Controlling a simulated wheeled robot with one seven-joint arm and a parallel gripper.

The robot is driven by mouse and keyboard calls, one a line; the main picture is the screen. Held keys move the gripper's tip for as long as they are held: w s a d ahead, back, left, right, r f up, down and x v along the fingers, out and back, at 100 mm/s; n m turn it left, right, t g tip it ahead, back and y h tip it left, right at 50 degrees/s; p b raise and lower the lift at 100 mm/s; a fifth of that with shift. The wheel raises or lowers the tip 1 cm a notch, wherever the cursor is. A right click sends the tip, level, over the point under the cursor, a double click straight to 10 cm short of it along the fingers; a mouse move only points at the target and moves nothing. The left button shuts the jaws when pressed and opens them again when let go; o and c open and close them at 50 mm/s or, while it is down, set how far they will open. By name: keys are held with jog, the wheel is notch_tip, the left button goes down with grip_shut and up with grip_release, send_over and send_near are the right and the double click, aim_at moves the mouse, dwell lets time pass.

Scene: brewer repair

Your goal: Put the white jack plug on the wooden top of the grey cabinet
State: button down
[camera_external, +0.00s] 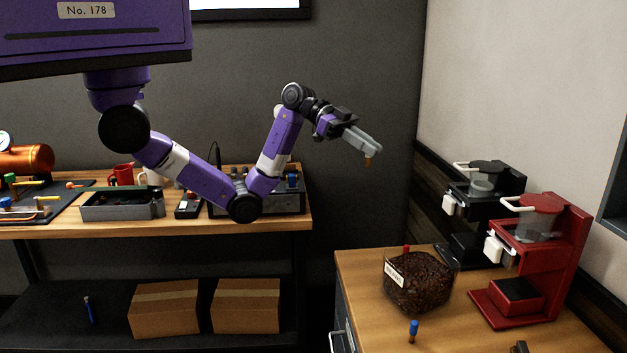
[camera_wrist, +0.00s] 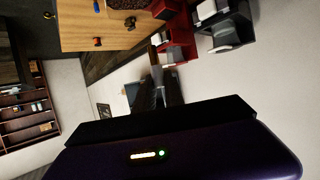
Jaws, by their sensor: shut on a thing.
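My gripper (camera_external: 373,149) is raised in the air, up and left of the grey cabinet (camera_external: 342,322) in the external view. It is shut on the white jack plug (camera_external: 368,161); only a small brass-coloured tip shows below the fingers, and the white body is mostly hidden between them. The fingertips also show in the wrist view (camera_wrist: 155,54), near its middle. The wooden top (camera_external: 362,278) of the cabinet lies lower right of my gripper, with a clear gap between.
On the wooden top are a bag of coffee beans (camera_external: 418,282), a blue jack plug (camera_external: 413,331), a red plug (camera_external: 406,248), a black brewer (camera_external: 485,200) and a red brewer (camera_external: 530,260). The top's left front is bare. A workbench (camera_external: 290,215) stands behind my arm.

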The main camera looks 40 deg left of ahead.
jog(key=p, duration=0.1)
send_over(361, 261)
notch_tip(361, 261, down, 28)
dwell(0.5)
jog(key=shift+f, duration=0.15)
jog(key=c, duration=1.8)
grip_release()
jog(key=o, duration=0.4)
jog(key=shift+c, duration=0.2)
